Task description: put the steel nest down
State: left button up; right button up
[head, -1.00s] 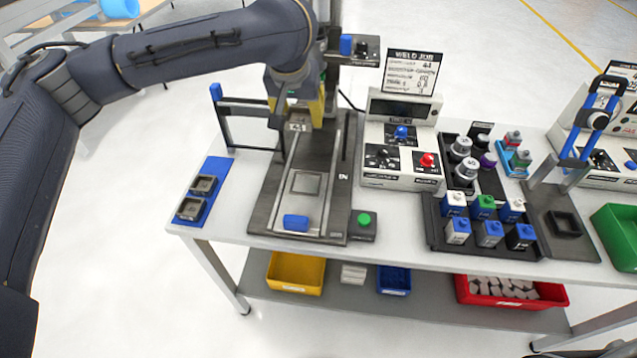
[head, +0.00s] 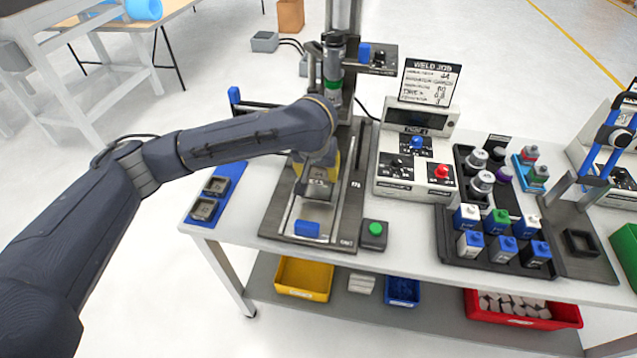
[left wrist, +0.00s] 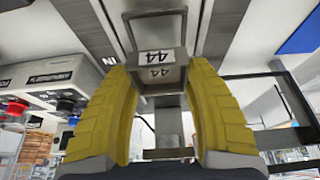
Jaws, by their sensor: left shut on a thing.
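The steel nest (head: 317,190) is a small grey metal block with a white label reading 44. My left gripper (head: 325,172) is shut on it and holds it over the middle of the dark press base, above the pale sliding plate (head: 293,215). In the left wrist view the nest (left wrist: 158,68) sits between the two yellow fingers, its 44 label facing the camera. Whether its underside touches the plate is hidden in both views. My right gripper is not in view.
A blue block (head: 306,229) lies at the plate's front end, and a green button box (head: 374,235) stands to its right. The press column (head: 341,60) rises behind. A blue tray (head: 227,185) with two dark square nests is at left; the weld control box (head: 415,165) is at right.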

aim_at(318, 190)
pick_arm(q)
jog(key=shift+f, duration=2.5)
jog(key=shift+f, duration=0.25)
jog(key=shift+s+f, duration=0.1)
jog(key=shift+f, duration=0.35)
jog(key=o, duration=1.4)
jog(key=shift+s+a+f, duration=0.1)
jog(key=shift+f, duration=0.15)
jog(key=shift+r, duration=0.1)
